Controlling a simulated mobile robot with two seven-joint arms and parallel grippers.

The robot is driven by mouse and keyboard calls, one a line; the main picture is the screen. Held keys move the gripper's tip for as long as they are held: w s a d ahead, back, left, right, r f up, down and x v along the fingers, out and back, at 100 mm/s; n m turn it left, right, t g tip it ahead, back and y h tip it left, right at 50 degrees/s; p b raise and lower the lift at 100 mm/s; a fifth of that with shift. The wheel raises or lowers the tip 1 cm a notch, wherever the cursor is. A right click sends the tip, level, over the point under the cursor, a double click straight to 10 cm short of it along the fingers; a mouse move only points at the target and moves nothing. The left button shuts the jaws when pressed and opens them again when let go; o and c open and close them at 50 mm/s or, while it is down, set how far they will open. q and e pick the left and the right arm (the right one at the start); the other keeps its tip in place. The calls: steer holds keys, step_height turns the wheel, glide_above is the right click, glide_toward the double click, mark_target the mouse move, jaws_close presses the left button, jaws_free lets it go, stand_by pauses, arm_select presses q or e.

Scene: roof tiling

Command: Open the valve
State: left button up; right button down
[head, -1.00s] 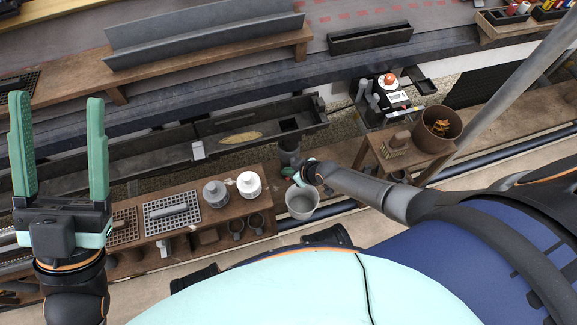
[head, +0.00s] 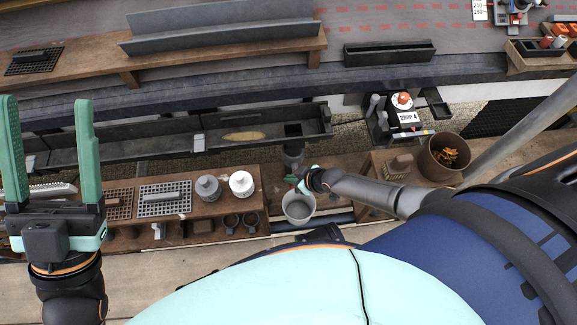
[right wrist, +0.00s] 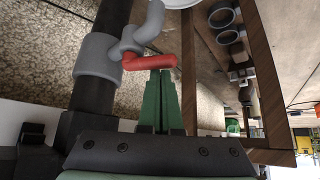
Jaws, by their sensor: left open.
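The valve shows in the right wrist view: a grey collar and tap (right wrist: 105,60) on a dark downpipe, with a red lever handle (right wrist: 150,62) lying roughly level across the view. My right gripper (right wrist: 162,73) has its green fingers close together; their tips are at the red lever, and whether they touch it I cannot tell. In the head view the right gripper (head: 298,182) is beside the downpipe (head: 292,155), above a grey bucket (head: 298,208); the lever is hardly visible there. My left gripper (head: 46,105) is open and empty at the left, away from the valve.
A dark gutter trough (head: 250,135) runs above the downpipe. A wooden bench (head: 225,208) with a white pot (head: 241,184), a grey pot (head: 207,188) and grates stands left of the bucket. A brown bin (head: 443,160) and a small device (head: 402,103) are at the right.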

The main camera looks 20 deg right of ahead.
steer(key=shift+s+d, duration=0.1)
steer(key=shift+s, duration=0.1)
arm_select(q)
steer(key=shift+s+d, duration=0.1)
steer(key=shift+s, duration=0.1)
steer(key=shift+r, duration=0.15)
arm_select(e)
steer(key=shift+s, duration=0.1)
arm_select(q)
steer(key=shift+r+p, duration=0.3)
steer(key=shift+p, duration=0.15)
arm_select(e)
steer(key=shift+s+a, duration=0.4)
steer(key=shift+s, duration=0.2)
